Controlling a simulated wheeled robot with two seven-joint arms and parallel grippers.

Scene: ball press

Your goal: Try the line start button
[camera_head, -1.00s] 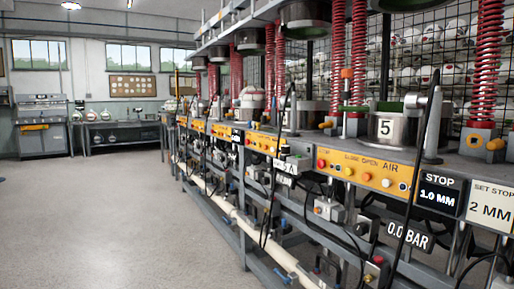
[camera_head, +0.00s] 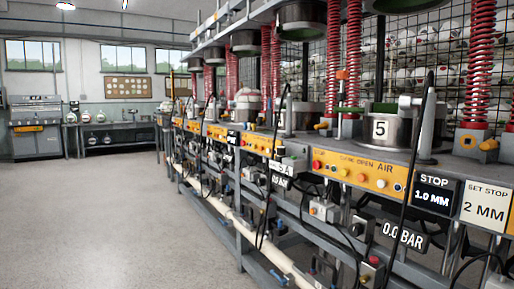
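Neither of my grippers shows in the head view. A row of press stations runs from the right foreground to the back. The nearest station carries a yellow control panel (camera_head: 360,172) marked CLOSE, OPEN and AIR. A red button (camera_head: 317,166) sits at its left end, with several small round controls to its right. A small grey box with a red button (camera_head: 375,261) hangs below the bench. Further yellow panels (camera_head: 256,144) line the stations behind. I cannot tell which button is the line start button.
A press numbered 5 (camera_head: 390,128) stands on the nearest bench. Signs read STOP 1.0 MM (camera_head: 433,193), SET STOP 2 MM (camera_head: 485,206) and 0.0 BAR (camera_head: 404,236). Dark cables hang before the bench. The grey floor (camera_head: 110,220) at left is clear.

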